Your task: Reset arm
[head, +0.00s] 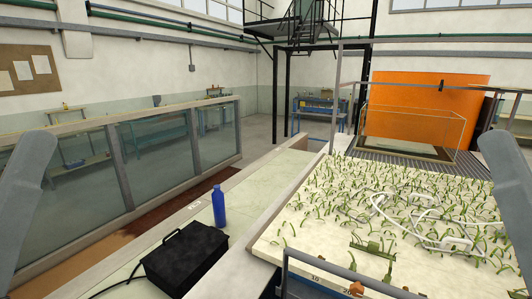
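My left arm shows as a grey link at the left edge of the head view, and my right arm as a grey link at the right edge. Neither gripper is in view, so I cannot see whether they hold anything.
A blue bottle (219,206) stands upright on the pale ledge (160,229) near a black box (185,257) with a cable. The glass flume wall (157,146) runs along the left. A sandy bed (300,207) with green plants and a white cable (385,212) fills the right.

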